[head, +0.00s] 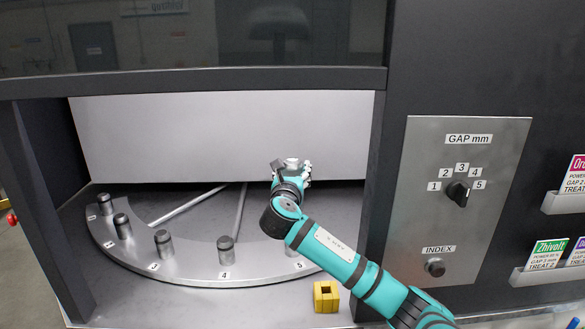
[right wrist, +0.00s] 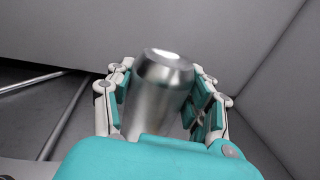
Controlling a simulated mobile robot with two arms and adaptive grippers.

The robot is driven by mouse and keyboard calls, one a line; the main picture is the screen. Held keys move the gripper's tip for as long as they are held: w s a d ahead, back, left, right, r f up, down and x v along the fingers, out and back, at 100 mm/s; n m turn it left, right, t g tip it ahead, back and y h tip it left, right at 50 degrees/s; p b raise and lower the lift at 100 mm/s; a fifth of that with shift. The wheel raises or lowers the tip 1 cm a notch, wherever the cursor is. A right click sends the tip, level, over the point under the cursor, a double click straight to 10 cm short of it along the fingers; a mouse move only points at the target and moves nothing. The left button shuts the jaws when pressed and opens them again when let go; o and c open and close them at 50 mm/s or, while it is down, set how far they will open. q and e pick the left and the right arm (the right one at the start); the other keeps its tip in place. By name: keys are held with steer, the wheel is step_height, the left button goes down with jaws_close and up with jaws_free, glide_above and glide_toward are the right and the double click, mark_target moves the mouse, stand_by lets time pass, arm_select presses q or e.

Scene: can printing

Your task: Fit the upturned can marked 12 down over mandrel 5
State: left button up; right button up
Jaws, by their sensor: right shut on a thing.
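My right gripper (head: 291,170) is inside the machine bay, above the far right part of the curved mandrel plate (head: 190,267). It is shut on a plain silver can (right wrist: 158,95), whose narrowed end points up and away from my palm in the right wrist view. Only a small bright part of the can (head: 292,162) shows in the head view. No mark 12 is visible on it. My left gripper is not in view.
Other mandrels, such as mandrel 4 (head: 225,250) and mandrel 3 (head: 163,243), stand bare along the plate. A yellow block (head: 326,296) sits at the bay's front edge. The bay's right wall and the GAP knob panel (head: 455,200) are right of my arm.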

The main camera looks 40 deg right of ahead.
step_height(320, 180, down, 2)
steer(key=shift+s+a+f+b, duration=0.1)
steer(key=shift+s+b, duration=0.05)
steer(key=shift+b, duration=0.2)
steer(key=shift+f, duration=0.35)
steer(key=shift+f+b, duration=0.3)
steer(key=shift+f, duration=0.05)
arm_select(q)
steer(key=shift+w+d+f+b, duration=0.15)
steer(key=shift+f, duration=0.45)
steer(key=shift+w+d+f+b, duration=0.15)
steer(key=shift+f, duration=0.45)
arm_select(e)
steer(key=shift+f, duration=0.7)
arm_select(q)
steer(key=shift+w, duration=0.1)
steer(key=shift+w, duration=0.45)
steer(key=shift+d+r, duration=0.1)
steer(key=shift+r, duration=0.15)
